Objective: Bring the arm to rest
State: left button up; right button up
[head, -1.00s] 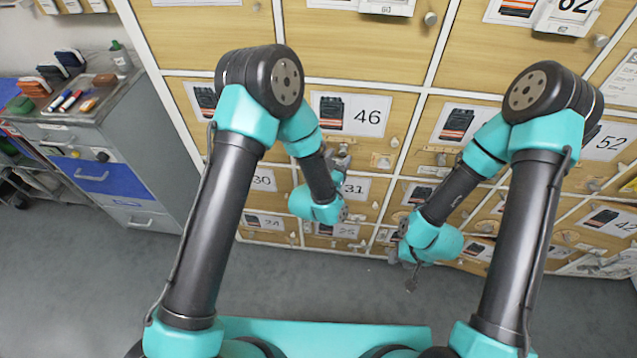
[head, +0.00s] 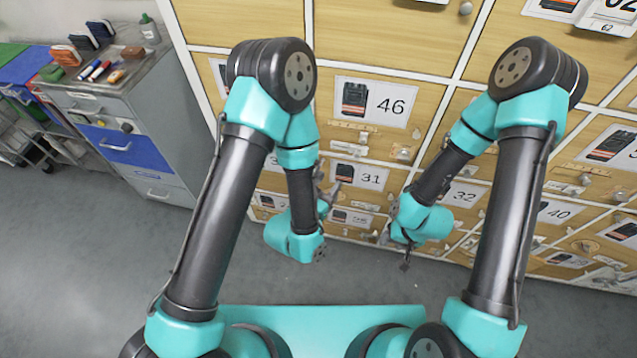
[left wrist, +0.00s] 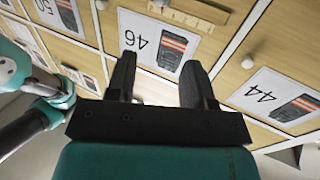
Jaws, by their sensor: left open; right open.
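My left gripper (left wrist: 158,82) shows in the left wrist view with its two dark fingers apart and nothing between them. In the head view my left gripper (head: 325,190) is partly hidden by its own wrist, in front of the lower lockers. My right gripper (head: 388,225) is in the head view, small, right of the left one, with nothing seen in it. Both arms are bent with their hands low in front of the locker wall. The door labelled 46 (head: 371,101) is between the arms in the head view and beyond the fingers in the left wrist view (left wrist: 159,40).
Wooden locker doors with number cards, such as 31 (head: 359,176), fill the wall ahead. A grey cabinet (head: 150,150) with a blue drawer stands at left, with pens, a bottle (head: 149,28) and dark and orange items on top. Grey floor (head: 80,260) is clear at lower left.

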pick_arm(q)
jog(key=shift+s, duration=0.1)
dwell(0.4)
jog(key=w+a+f+n+g+y, duration=0.2)
jog(key=a+f+g+y, duration=0.15)
jog(key=a+f, duration=0.35)
jog(key=s+a+f+n+g+y, duration=0.1)
jog(key=s+a+f+n+g, duration=0.2)
jog(key=a, duration=0.6)
jog(key=s+a+f+n+g+y, duration=0.2)
jog(key=s+a+f+n+g, duration=0.1)
jog(key=s+a+f+g, duration=0.3)
jog(key=s+a+g, duration=0.1)
jog(key=s+a, duration=0.1)
jog(key=shift+s+a+f+n, duration=0.25)
jog(key=shift+s+a+n, duration=0.05)
jog(key=shift+a+n, duration=0.1)
jog(key=shift+g, duration=0.25)
dwell(0.6)
